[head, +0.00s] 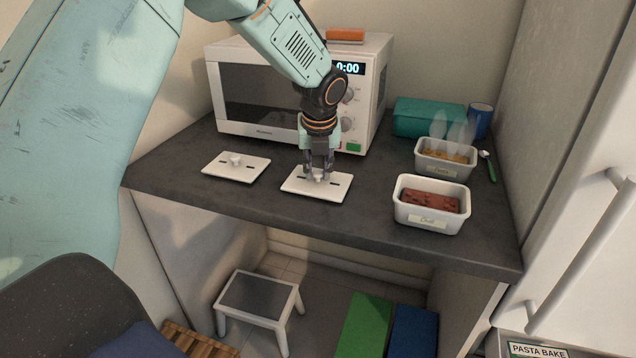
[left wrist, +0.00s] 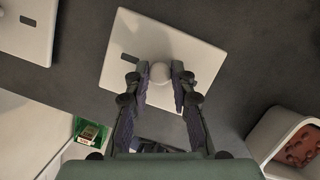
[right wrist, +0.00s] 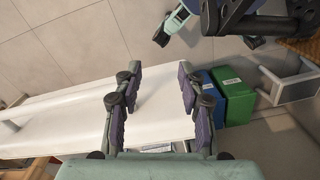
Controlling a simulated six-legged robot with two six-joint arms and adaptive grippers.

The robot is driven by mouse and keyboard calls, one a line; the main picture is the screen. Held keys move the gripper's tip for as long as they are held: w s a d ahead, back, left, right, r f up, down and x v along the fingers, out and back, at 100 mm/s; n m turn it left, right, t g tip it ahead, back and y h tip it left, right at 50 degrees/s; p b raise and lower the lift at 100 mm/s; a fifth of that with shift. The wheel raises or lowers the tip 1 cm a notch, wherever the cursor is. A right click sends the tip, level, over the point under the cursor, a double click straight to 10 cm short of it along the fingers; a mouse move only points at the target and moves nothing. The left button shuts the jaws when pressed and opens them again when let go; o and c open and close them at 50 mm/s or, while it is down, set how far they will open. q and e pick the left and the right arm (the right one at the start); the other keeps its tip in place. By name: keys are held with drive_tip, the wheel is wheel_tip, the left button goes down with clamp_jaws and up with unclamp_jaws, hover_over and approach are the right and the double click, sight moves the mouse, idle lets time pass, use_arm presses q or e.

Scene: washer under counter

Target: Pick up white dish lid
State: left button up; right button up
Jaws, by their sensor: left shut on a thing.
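Two white dish lids with round knobs lie on the dark counter. My left gripper (head: 318,174) is at the nearer, right-hand lid (head: 335,189), with its fingers shut on that lid's knob. In the left wrist view, the fingers (left wrist: 160,78) close on both sides of the round knob, and the lid plate (left wrist: 125,50) shows beneath. I cannot tell whether the lid touches the counter. The other lid (head: 236,167) lies apart to the left. My right gripper (right wrist: 155,92) is open and empty in the right wrist view; it does not show in the head view.
A white microwave (head: 262,98) stands behind the lids. To the right are an open white dish with red food (head: 432,222), a steaming dish (head: 446,172), a teal box (head: 428,118) and a blue mug (head: 480,121). A stool (head: 258,298) stands below the counter.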

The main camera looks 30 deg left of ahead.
use_arm(q)
drive_tip(key=shift+s+a, duration=0.1)
drive_tip(key=shift+a, duration=0.05)
clamp_jaws()
